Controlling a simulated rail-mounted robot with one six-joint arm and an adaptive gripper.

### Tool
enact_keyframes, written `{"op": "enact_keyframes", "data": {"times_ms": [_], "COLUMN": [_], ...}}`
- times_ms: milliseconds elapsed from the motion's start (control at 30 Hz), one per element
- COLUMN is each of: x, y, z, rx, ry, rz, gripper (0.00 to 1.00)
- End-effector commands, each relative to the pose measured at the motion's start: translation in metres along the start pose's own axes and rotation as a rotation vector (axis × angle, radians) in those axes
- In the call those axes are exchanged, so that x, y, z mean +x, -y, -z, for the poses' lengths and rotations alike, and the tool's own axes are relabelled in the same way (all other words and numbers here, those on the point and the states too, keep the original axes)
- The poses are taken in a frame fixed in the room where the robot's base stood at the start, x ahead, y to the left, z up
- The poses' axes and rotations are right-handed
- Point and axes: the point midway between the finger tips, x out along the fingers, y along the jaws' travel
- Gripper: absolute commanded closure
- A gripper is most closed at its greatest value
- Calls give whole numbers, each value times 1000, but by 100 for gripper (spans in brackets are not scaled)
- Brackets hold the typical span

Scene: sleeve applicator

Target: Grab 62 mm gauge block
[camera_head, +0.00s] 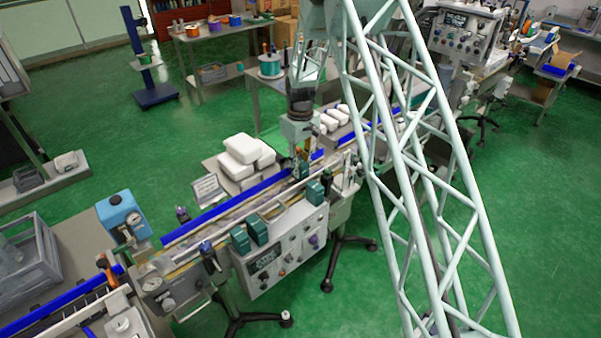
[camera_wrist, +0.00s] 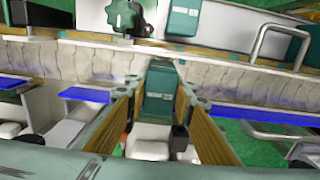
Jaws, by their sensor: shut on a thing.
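My gripper (camera_wrist: 160,100) reaches forward in the wrist view, with tan pads on both fingers. A dark green upright block (camera_wrist: 158,88) with a small pale label stands between the fingertips, and the gripper is shut on it. I take it as the gauge block; its size marking is too small to read. In the head view my gripper (camera_head: 301,165) is down at the machine's rail, and the held block cannot be made out clearly there. Another green block (camera_wrist: 183,22) with a label stands beyond, at the top of the wrist view.
Green blocks (camera_head: 240,240) stand along the front of the machine, above its control panel (camera_head: 270,262). A blue guide strip (camera_head: 215,212) runs along the rail. White packs (camera_head: 243,150) are stacked behind it. A green star knob (camera_wrist: 125,17) and a metal handle (camera_wrist: 283,42) stand close beyond the fingers.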

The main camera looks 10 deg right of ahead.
Motion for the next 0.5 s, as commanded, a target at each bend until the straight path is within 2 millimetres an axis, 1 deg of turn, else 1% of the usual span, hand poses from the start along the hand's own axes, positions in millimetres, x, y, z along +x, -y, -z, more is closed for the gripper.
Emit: {"op": "enact_keyframes", "data": {"times_ms": [33,300,500], "x": [-7,-42,-64], "y": [0,0,0], "z": [1,0,0], "rx": [0,0,0], "ry": [-2,-1,-1], "rz": [-1,-1,0], "gripper": [91,91,91]}}
